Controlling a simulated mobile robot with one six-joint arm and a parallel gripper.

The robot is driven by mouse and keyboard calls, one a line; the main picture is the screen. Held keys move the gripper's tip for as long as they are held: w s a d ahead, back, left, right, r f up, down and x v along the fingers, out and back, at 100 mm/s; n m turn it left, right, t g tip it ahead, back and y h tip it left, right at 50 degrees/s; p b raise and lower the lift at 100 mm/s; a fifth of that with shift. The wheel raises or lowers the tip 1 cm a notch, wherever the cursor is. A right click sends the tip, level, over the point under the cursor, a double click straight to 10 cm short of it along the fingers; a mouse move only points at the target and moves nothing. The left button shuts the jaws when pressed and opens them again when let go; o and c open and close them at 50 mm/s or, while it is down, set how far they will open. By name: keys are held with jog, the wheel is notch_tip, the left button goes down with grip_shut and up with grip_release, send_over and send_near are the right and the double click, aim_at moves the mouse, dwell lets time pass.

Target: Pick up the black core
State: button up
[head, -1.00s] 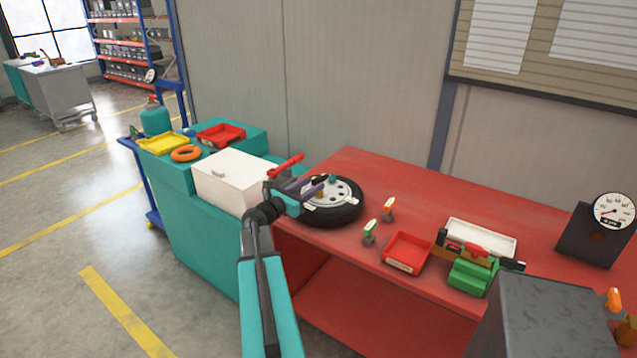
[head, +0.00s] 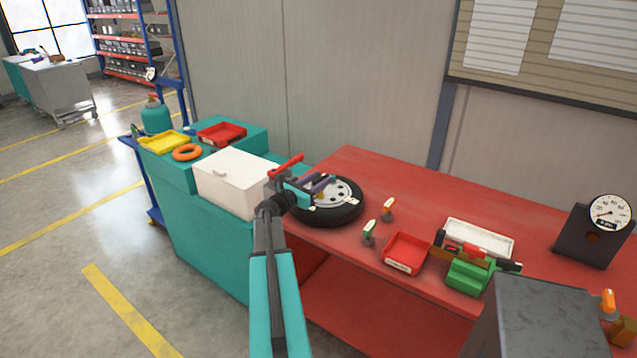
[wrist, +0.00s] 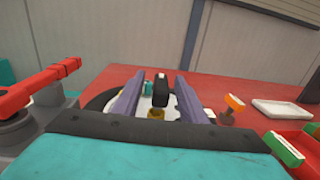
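A black core (wrist: 161,88) stands upright above a brass fitting (wrist: 156,115) in the wrist view, over the wheel (head: 340,212) on the red bench. I cannot tell whether it touches the fitting. My gripper (wrist: 159,82) is open, with one purple finger on each side of the core and a gap showing on both sides. In the head view my gripper (head: 320,182) is over the left part of the wheel, and I cannot make out the core there. My gripper's own body hides the lower part of the wheel in the wrist view.
A red lever (wrist: 35,90) rises close on the left. Two small valves with orange (head: 389,205) and green (head: 370,228) tops stand right of the wheel. A red tray (head: 407,252) and a white tray (head: 480,238) lie farther right. The bench's back middle is clear.

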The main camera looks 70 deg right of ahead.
dwell(0.3)
grip_shut()
jog(key=shift+r, duration=0.15)
jog(key=shift+r+b, duration=0.6)
jog(key=shift+r, duration=0.5)
jog(key=s+a+r, duration=0.1)
jog(key=s+a, duration=0.1)
jog(key=a, duration=0.4)
jog(key=s+a+r+b, duration=0.1)
jog(key=a, duration=0.6)
jog(key=shift+s+r, duration=0.3)
jog(key=shift+s, duration=0.05)
jog(key=p, duration=0.5)
jog(key=shift+s+a+r, duration=0.1)
jog(key=shift+a, duration=0.2)
